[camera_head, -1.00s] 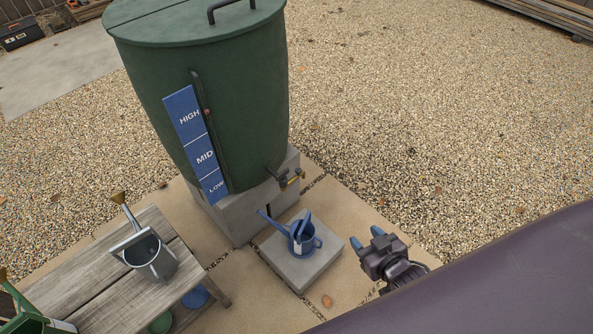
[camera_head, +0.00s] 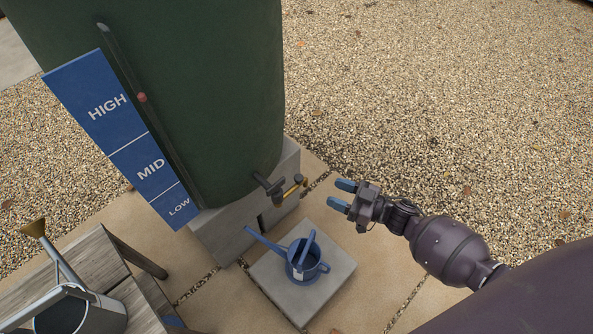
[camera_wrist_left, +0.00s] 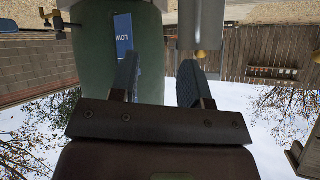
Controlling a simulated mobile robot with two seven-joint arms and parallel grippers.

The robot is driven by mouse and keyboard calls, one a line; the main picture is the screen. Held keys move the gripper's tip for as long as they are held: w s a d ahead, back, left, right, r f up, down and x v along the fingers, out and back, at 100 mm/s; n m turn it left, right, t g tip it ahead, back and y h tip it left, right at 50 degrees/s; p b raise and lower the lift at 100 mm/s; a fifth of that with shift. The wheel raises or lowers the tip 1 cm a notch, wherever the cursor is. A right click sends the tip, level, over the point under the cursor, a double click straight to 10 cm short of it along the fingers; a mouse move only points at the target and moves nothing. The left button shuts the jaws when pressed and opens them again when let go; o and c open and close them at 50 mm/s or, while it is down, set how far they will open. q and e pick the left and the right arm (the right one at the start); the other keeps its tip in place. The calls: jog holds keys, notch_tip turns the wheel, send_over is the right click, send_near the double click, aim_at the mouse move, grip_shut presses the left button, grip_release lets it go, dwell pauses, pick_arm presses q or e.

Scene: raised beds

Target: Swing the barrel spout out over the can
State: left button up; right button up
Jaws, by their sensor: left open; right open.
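The green barrel (camera_head: 215,110) stands on a grey block, with a dark tap and brass spout (camera_head: 291,188) low on its right side. The spout lies above and behind the can in the picture. The blue watering can (camera_head: 304,262) stands upright on a grey slab (camera_head: 335,268), its own spout pointing left. My right gripper (camera_head: 342,195) is open and empty, a short way right of the brass spout and apart from it. My left gripper (camera_wrist_left: 160,68) is open and empty in the left wrist view, with the barrel (camera_wrist_left: 148,85) upside down behind its fingers.
A wooden bench (camera_head: 95,262) with a grey watering can (camera_head: 85,312) stands at lower left. A blue HIGH, MID, LOW board (camera_head: 120,130) hangs on the barrel. Open gravel (camera_head: 430,90) lies to the right and behind.

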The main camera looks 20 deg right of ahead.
aim_at(299, 177)
jog(key=shift+y, duration=0.4)
jog(key=x, duration=0.3)
jog(key=b+x, duration=0.1)
jog(key=x, duration=0.2)
jog(key=f+b+x, duration=0.1)
jog(key=x, duration=0.3)
jog(key=shift+w+d, duration=0.2)
jog(key=shift+d, duration=0.05)
jog(key=shift+w+a+r, duration=0.15)
jog(key=shift+w+a, duration=0.35)
jog(key=shift+w, duration=0.05)
grip_shut()
